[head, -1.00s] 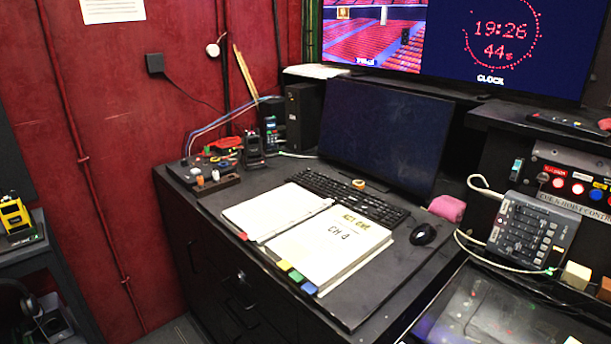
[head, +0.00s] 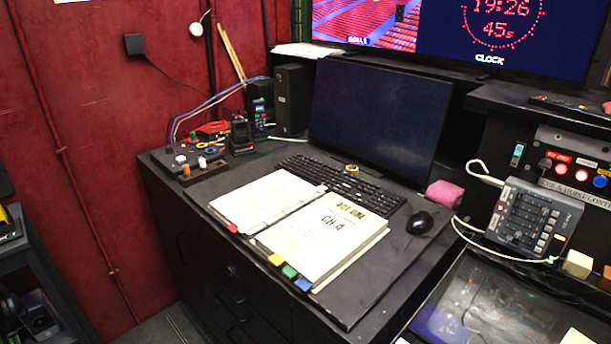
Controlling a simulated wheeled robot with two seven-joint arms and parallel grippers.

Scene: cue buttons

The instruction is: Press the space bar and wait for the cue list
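A black keyboard (head: 340,182) lies on the dark desk, behind an open binder and in front of a monitor. Its space bar is on the near side, close to the binder's top edge, and is too small to make out clearly. The monitor (head: 380,118) behind it is dark and shows no list. Neither of my grippers is in the head view.
The open binder (head: 322,236) with coloured tabs covers the desk's front. A tape roll (head: 352,170) sits at the keyboard's back edge. A mouse (head: 419,222) and pink cloth (head: 444,195) lie right of it. A control box (head: 533,220) stands further right.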

